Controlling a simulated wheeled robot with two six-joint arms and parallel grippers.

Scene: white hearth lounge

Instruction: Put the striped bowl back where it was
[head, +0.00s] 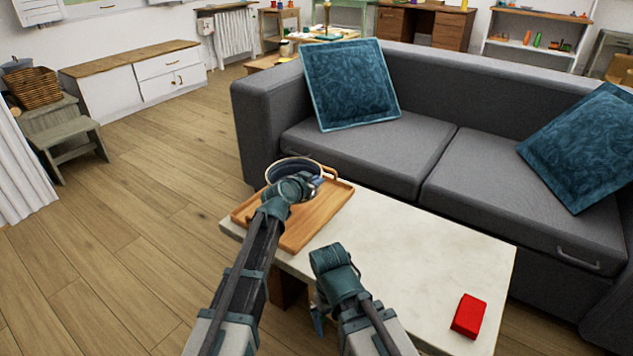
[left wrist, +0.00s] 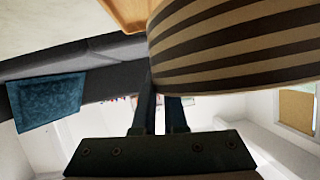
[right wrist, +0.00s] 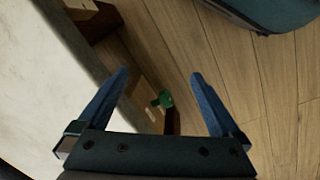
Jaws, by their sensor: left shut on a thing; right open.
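The striped bowl (head: 283,165), dark and tan banded, is at the far end of the wooden tray (head: 310,229) on the low table. My left gripper (head: 318,184) is shut on the bowl's near right side. In the left wrist view the bowl (left wrist: 235,50) fills the upper right, and the closed fingers (left wrist: 160,112) meet it. The tray's edge (left wrist: 122,12) shows beside it. I cannot tell whether the bowl rests on the tray or hangs just above it. My right gripper (right wrist: 160,75) is open and empty beside the table's near edge; my arm partly hides it in the head view.
A red block (head: 469,316) lies on the pale tabletop (head: 420,250), whose middle is clear. A grey sofa (head: 370,155) with blue cushions stands close behind the table. A small green object (right wrist: 163,99) shows low between my right fingers. Open wooden floor (head: 140,200) lies left.

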